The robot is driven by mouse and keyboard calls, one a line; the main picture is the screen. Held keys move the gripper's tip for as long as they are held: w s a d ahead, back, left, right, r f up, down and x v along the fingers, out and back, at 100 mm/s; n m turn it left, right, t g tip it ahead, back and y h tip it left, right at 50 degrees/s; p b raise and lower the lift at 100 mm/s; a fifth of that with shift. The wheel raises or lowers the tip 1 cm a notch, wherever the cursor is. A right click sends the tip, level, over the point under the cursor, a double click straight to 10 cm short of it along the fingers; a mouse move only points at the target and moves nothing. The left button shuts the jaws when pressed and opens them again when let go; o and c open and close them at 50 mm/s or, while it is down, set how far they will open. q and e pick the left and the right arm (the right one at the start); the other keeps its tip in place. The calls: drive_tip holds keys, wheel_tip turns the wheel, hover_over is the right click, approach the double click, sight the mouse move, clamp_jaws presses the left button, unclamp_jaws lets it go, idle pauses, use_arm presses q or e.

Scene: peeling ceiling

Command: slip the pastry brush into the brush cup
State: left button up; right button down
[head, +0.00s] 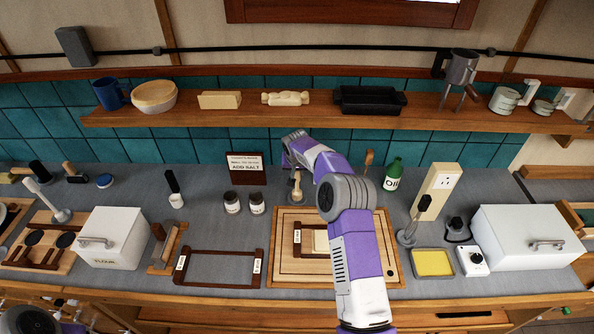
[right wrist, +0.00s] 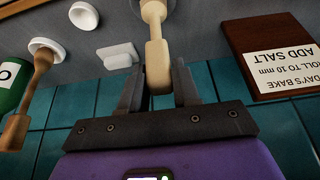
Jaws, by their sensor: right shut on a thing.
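My right gripper (head: 296,170) is shut on a pale wooden handle, which I take for the pastry brush (head: 297,187). In the right wrist view the brush (right wrist: 155,50) stands between the fingers of the gripper (right wrist: 158,88), with a narrow neck and a thicker part beyond. A pale round piece (right wrist: 147,4) shows at its far end, cut by the picture edge. I cannot tell whether this is the brush cup or whether the brush is inside it. My left gripper is not in view; only part of my left arm shows at the lower left.
A recipe sign (head: 245,168) and two small jars (head: 232,203) stand left of the gripper. The oil bottle (head: 393,174) and a wooden-handled utensil (head: 368,160) are to its right. A wooden board (head: 290,268) lies in front. The shelf (head: 225,121) hangs above.

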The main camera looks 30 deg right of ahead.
drive_tip(key=shift+f+b, duration=0.7)
drive_tip(key=shift+f, duration=0.15)
drive_tip(key=c, duration=0.7)
unclamp_jaws()
drive_tip(key=shift+c, duration=0.2)
drive_tip(key=w+p+v, duration=0.1)
drive_tip(key=p+v, duration=0.1)
drive_tip(key=v, duration=0.9)
drive_tip(key=shift+d+r, duration=0.3)
drive_tip(key=shift+r, duration=0.15)
